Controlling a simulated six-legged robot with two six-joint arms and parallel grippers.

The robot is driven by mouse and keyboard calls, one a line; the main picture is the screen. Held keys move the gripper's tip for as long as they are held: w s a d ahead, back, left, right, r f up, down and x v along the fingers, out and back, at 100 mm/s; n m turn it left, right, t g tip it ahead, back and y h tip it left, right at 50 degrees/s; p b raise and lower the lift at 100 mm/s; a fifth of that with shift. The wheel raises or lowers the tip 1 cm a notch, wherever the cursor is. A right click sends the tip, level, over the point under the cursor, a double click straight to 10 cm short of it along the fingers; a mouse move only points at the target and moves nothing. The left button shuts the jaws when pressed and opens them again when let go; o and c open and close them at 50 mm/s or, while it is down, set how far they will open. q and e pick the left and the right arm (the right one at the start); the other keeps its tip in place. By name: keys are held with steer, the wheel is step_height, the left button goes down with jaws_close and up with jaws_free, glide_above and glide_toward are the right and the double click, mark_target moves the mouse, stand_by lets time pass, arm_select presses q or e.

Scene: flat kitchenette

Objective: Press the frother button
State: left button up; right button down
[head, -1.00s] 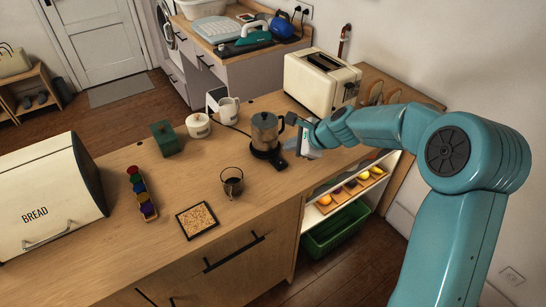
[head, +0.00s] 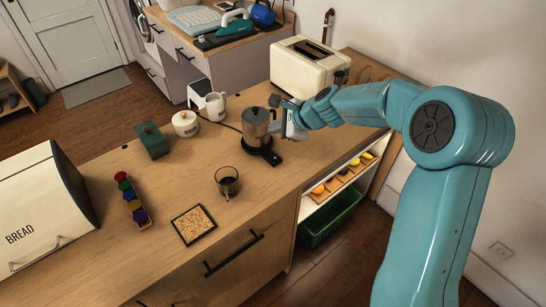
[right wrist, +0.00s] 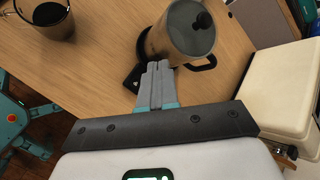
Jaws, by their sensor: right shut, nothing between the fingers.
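The frother (head: 255,127) is a grey metal jug with a dark lid, standing upright on a black base (head: 272,158) on the wooden counter. It also shows at the top of the right wrist view (right wrist: 186,32). Part of its black base (right wrist: 131,80) shows left of my fingers there; I cannot make out the button clearly. My right gripper (head: 284,129) is just right of the jug, above the base. In the right wrist view my right gripper (right wrist: 157,68) is shut and empty, its fingertips overlapping the base and jug bottom in the picture. Contact cannot be told. My left gripper is out of view.
A dark glass cup (head: 227,183) stands left of the frother. A cream toaster (head: 308,76) stands behind my right arm. A white jug (head: 216,107), a white pot (head: 185,124) and a green box (head: 152,141) stand farther back.

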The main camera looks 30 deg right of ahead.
mark_target(277, 160)
step_height(277, 160, down, 9)
steer(key=b, duration=0.8)
steer(key=shift+d+r, duration=0.1)
stand_by(1.5)
steer(key=shift+f+b, duration=0.45)
steer(key=shift+b, duration=0.05)
steer(key=shift+f+b, duration=0.3)
stand_by(0.4)
stand_by(0.3)
steer(key=shift+r+p, duration=0.75)
